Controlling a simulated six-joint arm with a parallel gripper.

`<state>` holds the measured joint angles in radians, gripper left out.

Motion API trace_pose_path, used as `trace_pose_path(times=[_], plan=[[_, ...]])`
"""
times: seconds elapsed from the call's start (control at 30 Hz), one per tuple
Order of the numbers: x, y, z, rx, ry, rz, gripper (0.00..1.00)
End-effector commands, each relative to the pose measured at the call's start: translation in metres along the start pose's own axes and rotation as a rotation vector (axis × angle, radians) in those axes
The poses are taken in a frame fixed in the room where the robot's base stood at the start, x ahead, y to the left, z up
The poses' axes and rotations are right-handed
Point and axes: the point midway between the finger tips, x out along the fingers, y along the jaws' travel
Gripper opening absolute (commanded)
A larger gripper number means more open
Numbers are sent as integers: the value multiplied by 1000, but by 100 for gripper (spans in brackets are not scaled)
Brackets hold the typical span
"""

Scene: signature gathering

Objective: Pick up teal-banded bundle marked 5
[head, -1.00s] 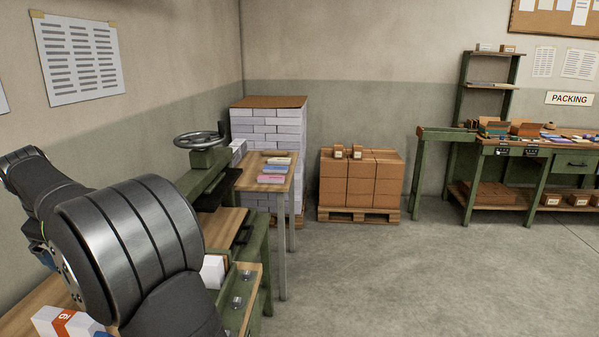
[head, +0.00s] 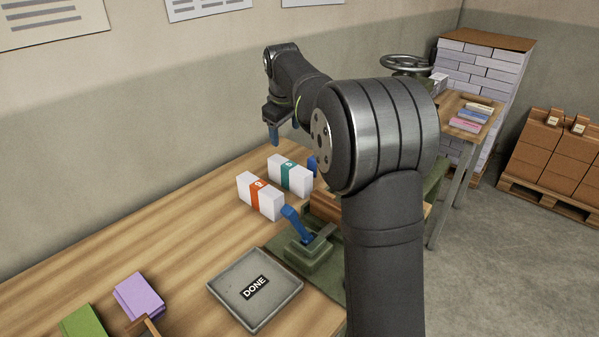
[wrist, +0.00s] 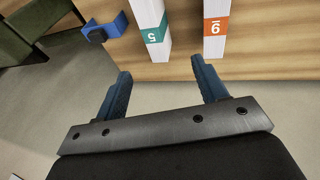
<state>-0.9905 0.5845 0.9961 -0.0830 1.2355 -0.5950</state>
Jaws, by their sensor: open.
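The teal-banded bundle (head: 301,179) is a white block standing on the wooden bench, beside the orange-banded bundle (head: 268,203). In the wrist view the teal band (wrist: 153,34) reads 5; the orange-banded bundle (wrist: 216,45) carries a 6 or 9. My gripper (head: 284,131) is beyond the bundles in the head view, above the bench's far end. In the wrist view my gripper (wrist: 161,68) is open and empty. Its two blue fingers are spread, with the teal-banded bundle ahead of the gap, toward the left finger; the orange-banded bundle is ahead of the right finger.
A blue bracket (wrist: 103,29) is left of the teal-banded bundle. A green press with a blue lever (head: 296,222) and a grey DONE tray (head: 225,284) stand nearer. Purple (head: 138,295) and green (head: 83,322) blocks are at front left. The bench middle is bare.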

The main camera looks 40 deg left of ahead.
Motion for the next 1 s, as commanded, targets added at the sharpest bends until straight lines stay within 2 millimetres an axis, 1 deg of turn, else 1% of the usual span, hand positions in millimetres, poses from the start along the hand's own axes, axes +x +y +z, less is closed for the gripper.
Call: trace_pose_path(times=[0.03, 0.1, 0.2, 0.33, 0.47, 0.8, 0.9, 1.0], plan=[[15, 12, 8, 23, 15, -47, 65], [30, 24, 14, 42, 53, -109, 65], [47, 39, 22, 69, 107, -179, 65], [58, 50, 28, 88, 154, -227, 65], [73, 48, 26, 89, 165, -238, 65], [142, 31, 13, 89, 162, -237, 65], [159, 27, 10, 89, 163, -236, 65], [170, 25, 8, 89, 164, -235, 65]])
